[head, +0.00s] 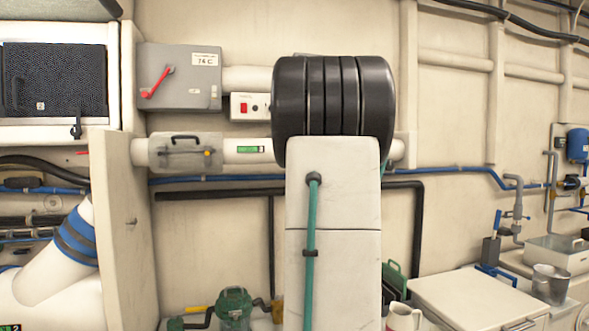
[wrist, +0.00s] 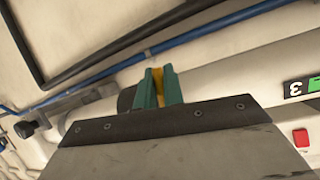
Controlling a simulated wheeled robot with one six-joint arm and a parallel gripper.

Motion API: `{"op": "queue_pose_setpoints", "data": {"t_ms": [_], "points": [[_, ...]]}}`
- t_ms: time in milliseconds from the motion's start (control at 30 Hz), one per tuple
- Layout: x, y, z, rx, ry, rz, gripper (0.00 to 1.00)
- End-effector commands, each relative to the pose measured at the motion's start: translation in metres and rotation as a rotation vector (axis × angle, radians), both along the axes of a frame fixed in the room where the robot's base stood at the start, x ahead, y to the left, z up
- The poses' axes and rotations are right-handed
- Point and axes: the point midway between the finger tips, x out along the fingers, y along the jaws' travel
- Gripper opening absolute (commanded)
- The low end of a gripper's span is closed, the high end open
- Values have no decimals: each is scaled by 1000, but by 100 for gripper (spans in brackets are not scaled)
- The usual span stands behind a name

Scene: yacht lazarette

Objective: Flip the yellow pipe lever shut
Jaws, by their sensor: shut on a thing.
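The yellow lever (wrist: 158,88) shows as a narrow strip between the two green fingers of my gripper (wrist: 157,74) in the wrist view. My gripper is shut on it, in front of the pale pipe (wrist: 225,73). Most of the lever is hidden by the fingers and the grey gripper body, so I cannot tell its angle to the pipe. In the head view my arm covers the lever, and only a sliver of green finger (head: 386,165) shows. The pale pipe (head: 235,150) runs behind my arm there.
A grey switch box (head: 190,85) with a red handle and a small box (head: 243,106) with a red switch sit above the pipe. A blue line (head: 215,180) and a black pipe (head: 225,194) run below. A green strainer (head: 234,308) is low down beside another yellow handle (head: 196,309).

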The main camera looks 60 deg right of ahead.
Motion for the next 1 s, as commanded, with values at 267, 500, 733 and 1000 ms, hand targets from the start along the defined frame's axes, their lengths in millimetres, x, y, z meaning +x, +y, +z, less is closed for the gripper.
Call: {"op": "queue_pose_setpoints", "data": {"t_ms": [267,500,733,1000], "points": [[-1,-1,2,-6,1,-2,0],[0,-1,1,-5,0,-2,32],[-1,2,2,-4,0,-1,32],[-23,31,19,-6,-1,-2,32]]}}
